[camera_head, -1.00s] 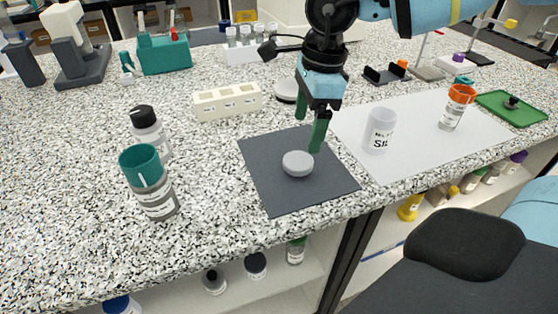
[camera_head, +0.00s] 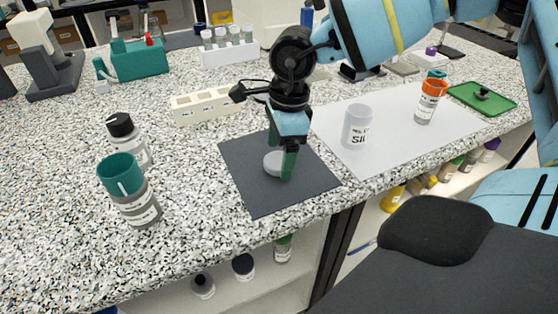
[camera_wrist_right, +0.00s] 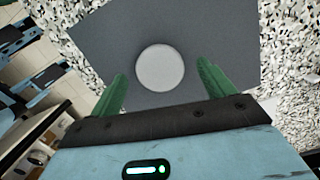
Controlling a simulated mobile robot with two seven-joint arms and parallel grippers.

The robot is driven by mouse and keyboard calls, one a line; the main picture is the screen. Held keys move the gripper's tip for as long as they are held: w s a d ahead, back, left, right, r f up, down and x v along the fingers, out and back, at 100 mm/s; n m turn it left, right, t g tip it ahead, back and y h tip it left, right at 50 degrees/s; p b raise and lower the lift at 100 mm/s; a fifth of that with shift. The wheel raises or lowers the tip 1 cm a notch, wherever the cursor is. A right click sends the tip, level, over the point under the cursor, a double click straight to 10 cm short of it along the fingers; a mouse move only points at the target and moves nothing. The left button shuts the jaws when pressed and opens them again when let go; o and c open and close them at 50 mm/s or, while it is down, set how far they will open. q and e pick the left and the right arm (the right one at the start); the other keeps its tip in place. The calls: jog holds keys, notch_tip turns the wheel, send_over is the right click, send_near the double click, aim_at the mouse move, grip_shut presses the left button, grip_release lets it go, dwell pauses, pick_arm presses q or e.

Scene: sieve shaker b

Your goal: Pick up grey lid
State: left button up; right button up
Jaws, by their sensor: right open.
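The grey lid (camera_head: 272,163) is a small round disc lying on the dark grey mat (camera_head: 250,195). In the right wrist view the lid (camera_wrist_right: 160,68) shows whole, ahead of and between the two green fingers. My right gripper (camera_head: 280,165) is open and empty, pointing down right at the lid, and its front finger hides part of the lid in the head view. In the right wrist view my right gripper (camera_wrist_right: 161,85) has its fingers spread wider than the lid. I cannot tell whether a finger touches the lid. My left gripper is not in view.
A white sheet (camera_head: 400,120) to the right holds a clear labelled jar (camera_head: 357,127) and an orange-capped jar (camera_head: 430,102). A teal-topped jar (camera_head: 130,190) and black-capped bottle (camera_head: 127,138) stand left. A cream block (camera_head: 205,104) stands behind the mat.

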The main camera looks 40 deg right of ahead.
aim_at(280, 160)
jog(key=shift+f, duration=0.65)
jog(key=shift+a, duration=0.1)
jog(key=shift+c, duration=0.4)
jog(key=c, duration=1)
notch_tip(280, 160, up, 10)
jog(key=shift+r, duration=0.1)
